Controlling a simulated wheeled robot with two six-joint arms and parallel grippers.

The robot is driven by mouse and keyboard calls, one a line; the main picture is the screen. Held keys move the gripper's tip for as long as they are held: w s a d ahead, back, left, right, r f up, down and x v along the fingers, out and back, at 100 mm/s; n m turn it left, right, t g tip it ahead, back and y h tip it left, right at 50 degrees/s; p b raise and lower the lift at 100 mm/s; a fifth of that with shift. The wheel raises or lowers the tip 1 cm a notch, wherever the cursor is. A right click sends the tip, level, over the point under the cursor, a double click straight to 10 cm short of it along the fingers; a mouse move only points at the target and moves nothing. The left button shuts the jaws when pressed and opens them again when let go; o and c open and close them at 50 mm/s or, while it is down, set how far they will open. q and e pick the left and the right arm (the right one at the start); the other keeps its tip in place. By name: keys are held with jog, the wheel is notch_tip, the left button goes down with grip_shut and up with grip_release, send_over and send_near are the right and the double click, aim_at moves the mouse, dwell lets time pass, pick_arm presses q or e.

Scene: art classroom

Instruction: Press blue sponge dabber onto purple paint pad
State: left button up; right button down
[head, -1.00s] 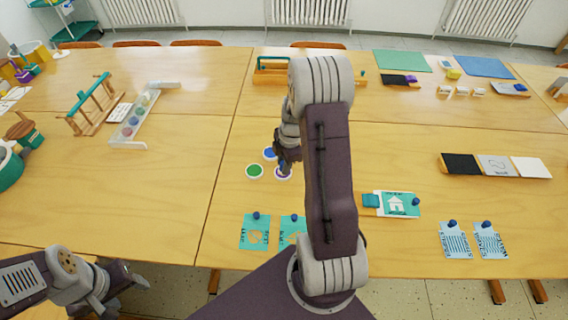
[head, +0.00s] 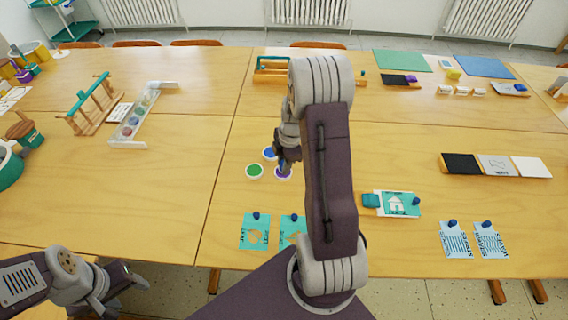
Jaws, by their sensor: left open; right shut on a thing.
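The purple paint pad (head: 284,174) is a small white-rimmed round pad on the table, partly covered by my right gripper. My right gripper (head: 283,160) points down over it and is shut on the blue sponge dabber (head: 283,168). Only a small dark blue part of the dabber shows at the pad. I cannot tell whether it touches the pad's surface. A blue pad (head: 270,153) and a green pad (head: 254,171) sit just beside it. My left gripper (head: 124,292) is open and empty in front of the table's near edge.
Teal cards (head: 254,232) with blue-knobbed pieces lie near the front edge. A teal house card (head: 399,204) lies right of my arm. A clear rack (head: 137,119) with coloured balls stands left. Bare table lies between rack and pads.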

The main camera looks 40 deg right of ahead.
notch_tip(320, 180, up, 7)
jog(key=p, duration=0.5)
jog(key=shift+p, duration=0.3)
jog(key=shift+w, duration=0.1)
dwell(0.4)
